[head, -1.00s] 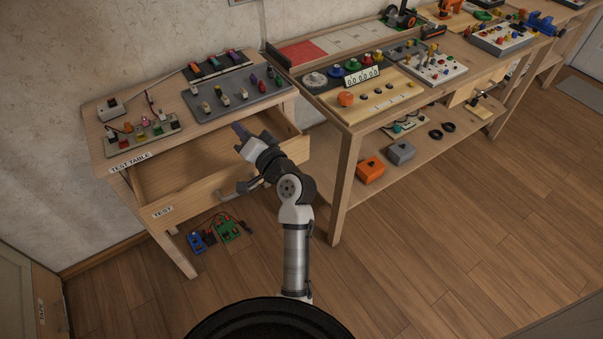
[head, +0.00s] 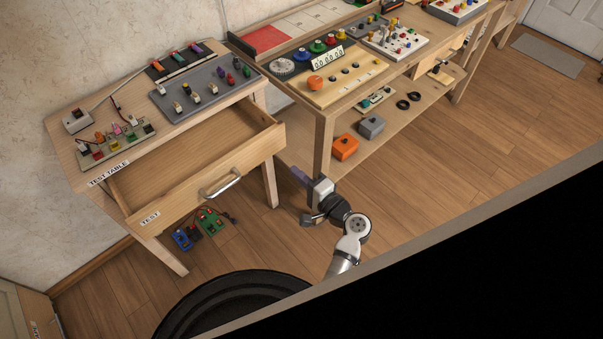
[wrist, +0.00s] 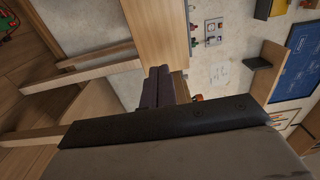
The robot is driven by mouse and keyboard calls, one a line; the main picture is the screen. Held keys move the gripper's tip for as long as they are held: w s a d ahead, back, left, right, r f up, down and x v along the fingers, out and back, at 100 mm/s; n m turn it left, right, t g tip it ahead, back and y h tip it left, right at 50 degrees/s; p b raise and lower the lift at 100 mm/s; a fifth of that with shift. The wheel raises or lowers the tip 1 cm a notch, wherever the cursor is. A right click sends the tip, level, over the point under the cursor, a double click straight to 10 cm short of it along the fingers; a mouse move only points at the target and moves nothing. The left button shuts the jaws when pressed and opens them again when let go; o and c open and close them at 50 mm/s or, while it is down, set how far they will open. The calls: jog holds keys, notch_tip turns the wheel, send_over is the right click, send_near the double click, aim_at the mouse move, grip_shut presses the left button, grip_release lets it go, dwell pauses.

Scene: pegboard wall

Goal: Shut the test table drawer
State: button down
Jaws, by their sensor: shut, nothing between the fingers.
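The test table (head: 92,168) stands against the wall at the left, with its name label on the front edge. Its drawer (head: 205,172) is pulled well out, and the empty inside shows. The drawer front carries a TEST label and a metal bar handle (head: 221,184), fully visible. My gripper (head: 298,176) is to the right of the drawer front, apart from it and the handle. It is shut and empty. In the wrist view its dark purple fingers (wrist: 158,86) are together, beside a wooden panel that I cannot identify for sure.
Blocks and a grey board (head: 207,95) sit on the tabletop. A second workbench (head: 325,125) stands close at the right, its leg near my gripper. Blue and green parts (head: 208,221) lie under the drawer. Black covers the head view's lower right.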

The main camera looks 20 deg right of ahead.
jog(key=p+x, duration=0.2)
jog(key=x, duration=0.7)
jog(key=shift+w+p, duration=0.3)
jog(key=shift+p, duration=0.05)
jog(key=shift+a+f, duration=0.1)
